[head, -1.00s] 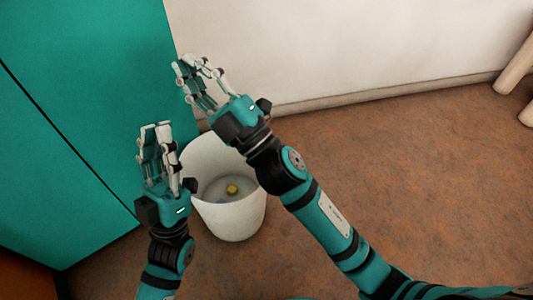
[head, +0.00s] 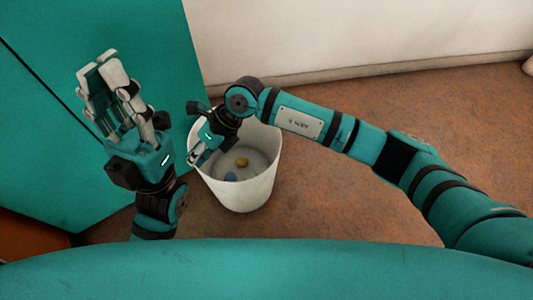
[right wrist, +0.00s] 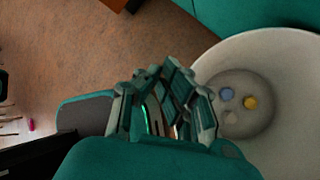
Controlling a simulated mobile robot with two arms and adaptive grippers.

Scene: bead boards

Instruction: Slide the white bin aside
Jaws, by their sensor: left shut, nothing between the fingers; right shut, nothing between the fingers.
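The white bin (head: 250,192) stands upright on the brown floor, close to the teal cabinet; it also shows at the right in the right wrist view (right wrist: 285,130). A yellow object (head: 242,161) and a blue one (head: 230,176) lie inside at its bottom. My right gripper (head: 200,153) is shut and empty at the bin's left rim, and its fingers show in the right wrist view (right wrist: 168,100). I cannot tell whether they touch the bin. My left gripper (head: 102,72) is shut and empty, raised in front of the cabinet, left of the bin and apart from it.
The teal cabinet (head: 110,35) rises at the left behind the bin. A pale wall (head: 340,35) with a baseboard runs along the back. Brown floor (head: 330,190) to the right of the bin is free of objects, beneath my right arm.

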